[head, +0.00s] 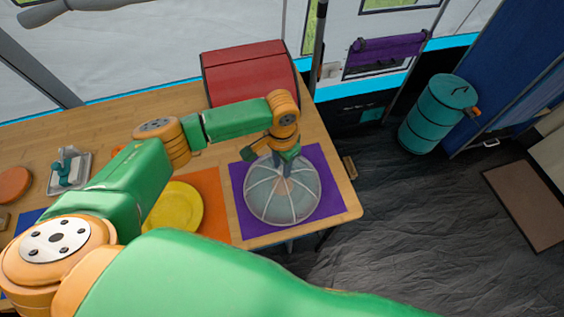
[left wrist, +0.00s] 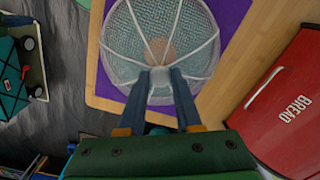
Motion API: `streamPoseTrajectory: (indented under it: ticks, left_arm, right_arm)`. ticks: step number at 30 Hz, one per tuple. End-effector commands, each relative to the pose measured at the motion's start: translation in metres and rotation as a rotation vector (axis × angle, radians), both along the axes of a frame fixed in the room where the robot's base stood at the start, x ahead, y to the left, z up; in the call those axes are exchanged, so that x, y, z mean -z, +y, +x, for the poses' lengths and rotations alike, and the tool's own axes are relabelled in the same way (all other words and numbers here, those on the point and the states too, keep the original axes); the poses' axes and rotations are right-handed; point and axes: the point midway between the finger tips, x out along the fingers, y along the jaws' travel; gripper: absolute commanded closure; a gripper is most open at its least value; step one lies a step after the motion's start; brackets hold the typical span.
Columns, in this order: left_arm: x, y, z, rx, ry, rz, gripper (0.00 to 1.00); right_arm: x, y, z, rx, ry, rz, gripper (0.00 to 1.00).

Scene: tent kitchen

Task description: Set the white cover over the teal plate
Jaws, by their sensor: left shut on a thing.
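The white cover (head: 272,207) is a see-through mesh dome with pale ribs. It is over the purple mat at the table's right end, and it fills the top of the left wrist view (left wrist: 125,45). My left gripper (head: 284,172) points down at its top; in the left wrist view the fingers (left wrist: 160,73) are close together, shut on the cover near its top. A teal tint shows through the mesh, but the teal plate's outline is hard to make out. I cannot tell whether the cover's rim touches the mat. My right gripper is not in view.
The purple mat (head: 325,180) lies near the table's right edge. A yellow plate (head: 178,208) on an orange mat (head: 212,185) is left of it. A red bread box (head: 245,70) stands behind. A teal canister (head: 437,115) stands on the floor at right.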

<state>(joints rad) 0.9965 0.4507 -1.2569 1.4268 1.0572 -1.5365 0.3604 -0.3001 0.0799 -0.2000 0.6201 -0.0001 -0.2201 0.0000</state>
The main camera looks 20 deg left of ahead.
Motion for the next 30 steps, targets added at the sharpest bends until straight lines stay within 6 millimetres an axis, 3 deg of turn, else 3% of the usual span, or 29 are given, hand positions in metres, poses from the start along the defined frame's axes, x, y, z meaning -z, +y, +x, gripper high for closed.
streamPoseTrajectory:
  ticks: [7,8,11,20,30]
  left_arm:
    - [0.000,0.000,0.000,0.000,-0.001,-0.001,1.00]
    - [0.000,0.000,0.000,0.000,-0.001,-0.001,0.59]
    - [0.000,0.000,0.000,0.001,-0.001,-0.001,0.32]
    - [-0.002,0.000,0.000,0.001,-0.001,-0.001,0.32]
    - [-0.063,-0.001,0.001,0.001,-0.004,-0.001,0.32]
  right_arm:
    - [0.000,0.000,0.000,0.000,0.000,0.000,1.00]
    - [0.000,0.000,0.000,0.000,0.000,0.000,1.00]
    - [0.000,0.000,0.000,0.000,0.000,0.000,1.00]
    - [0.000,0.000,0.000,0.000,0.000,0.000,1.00]
    - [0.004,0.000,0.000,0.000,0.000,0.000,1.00]
